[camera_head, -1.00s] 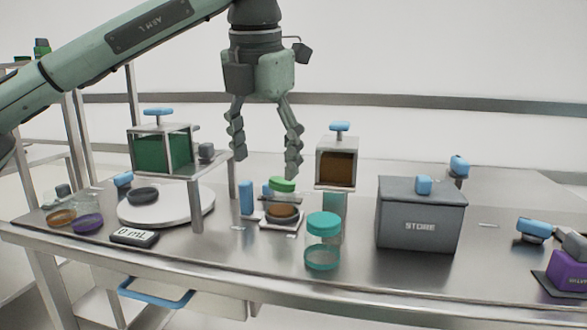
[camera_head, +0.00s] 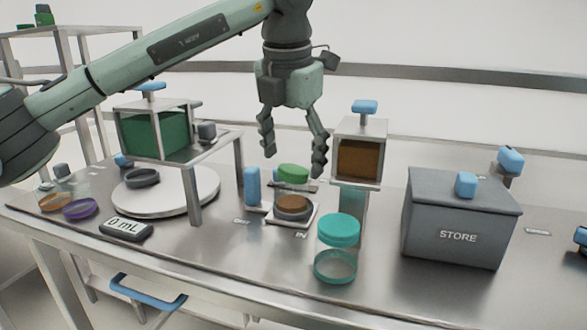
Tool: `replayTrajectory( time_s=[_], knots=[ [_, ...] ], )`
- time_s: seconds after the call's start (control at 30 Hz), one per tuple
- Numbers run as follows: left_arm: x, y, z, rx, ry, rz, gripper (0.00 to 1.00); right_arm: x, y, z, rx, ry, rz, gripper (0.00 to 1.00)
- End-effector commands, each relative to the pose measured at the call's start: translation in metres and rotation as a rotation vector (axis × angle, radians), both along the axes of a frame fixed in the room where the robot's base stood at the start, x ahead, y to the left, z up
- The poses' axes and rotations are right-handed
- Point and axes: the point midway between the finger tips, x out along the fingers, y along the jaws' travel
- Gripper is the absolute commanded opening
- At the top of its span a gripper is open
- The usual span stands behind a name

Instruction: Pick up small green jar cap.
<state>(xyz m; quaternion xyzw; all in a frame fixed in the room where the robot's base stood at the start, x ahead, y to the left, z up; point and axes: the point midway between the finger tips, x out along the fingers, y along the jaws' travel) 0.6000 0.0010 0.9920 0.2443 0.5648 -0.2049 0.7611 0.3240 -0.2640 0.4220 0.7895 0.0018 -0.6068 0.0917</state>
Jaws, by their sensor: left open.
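The small green jar cap (camera_head: 293,173) sits on top of a small clear jar with brown contents (camera_head: 292,207). The jar stands on a small white square plate in the middle of the table. My left gripper (camera_head: 294,165) is open, its fingers pointing down around and just above the cap in the picture. I cannot tell its exact depth relative to the cap. Nothing is between its fingers. My right gripper is not in view.
A teal-lidded jar (camera_head: 338,230) stands in front, right of the small jar. A brown-filled dispenser (camera_head: 359,155) stands at right behind, a green-filled one (camera_head: 155,133) at left. A grey STORE box (camera_head: 457,238) stands right. A blue-topped post (camera_head: 252,187) stands left of the cap.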

Motion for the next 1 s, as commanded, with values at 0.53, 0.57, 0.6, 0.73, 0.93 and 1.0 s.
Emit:
replayTrajectory(
  time_s=[0.53, 0.57, 0.6, 0.73, 0.93, 1.0],
  knots=[
    [0.0045, -0.0011, -0.0175, -0.001, -0.001, 0.0, 0.48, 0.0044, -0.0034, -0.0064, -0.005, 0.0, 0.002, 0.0],
    [0.0045, -0.0011, -0.0174, -0.001, -0.001, 0.0, 0.45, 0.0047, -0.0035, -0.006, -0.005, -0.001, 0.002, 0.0],
    [0.0045, -0.0011, -0.0174, -0.001, -0.001, 0.0, 0.4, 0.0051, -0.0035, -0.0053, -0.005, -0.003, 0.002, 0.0],
    [0.0045, -0.0011, -0.0173, -0.001, -0.001, 0.0, 0.35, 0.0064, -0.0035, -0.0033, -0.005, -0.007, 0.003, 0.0],
    [0.0045, -0.0012, -0.0167, -0.001, -0.001, 0.0, 0.32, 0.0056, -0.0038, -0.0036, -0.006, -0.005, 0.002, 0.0],
    [0.0046, -0.0012, -0.0147, -0.001, -0.002, 0.0, 0.32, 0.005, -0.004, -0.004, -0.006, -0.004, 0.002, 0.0]
  ],
)
